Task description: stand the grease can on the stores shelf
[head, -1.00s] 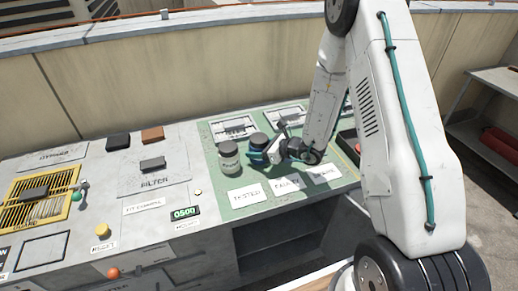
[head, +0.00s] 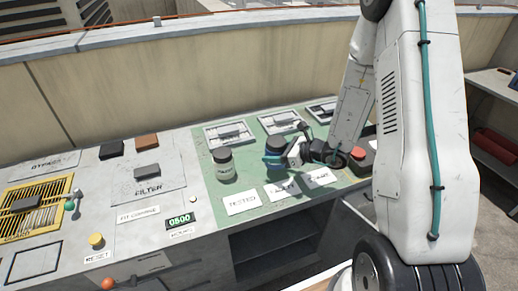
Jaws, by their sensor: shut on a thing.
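My gripper (head: 280,158) is shut on a dark-topped can (head: 276,144) over the green mat. Teal fingers hide most of its side, and no label on it can be read. I cannot tell how far it is above the mat. A second can (head: 224,168), with a dark lid and a pale label too small to read, stands upright on the mat to the left of my gripper. I cannot tell from the labels which is the grease can. A shelf unit (head: 490,122) stands at the far right, partly cut off, and may be the stores shelf.
The green mat (head: 215,190) holds white cards (head: 241,204) in front and framed trays (head: 227,133) behind. A red button box (head: 360,158) is right of my gripper. A red object (head: 495,146) lies on the shelf unit's lower level. The grey panel (head: 120,205) has knobs and switches.

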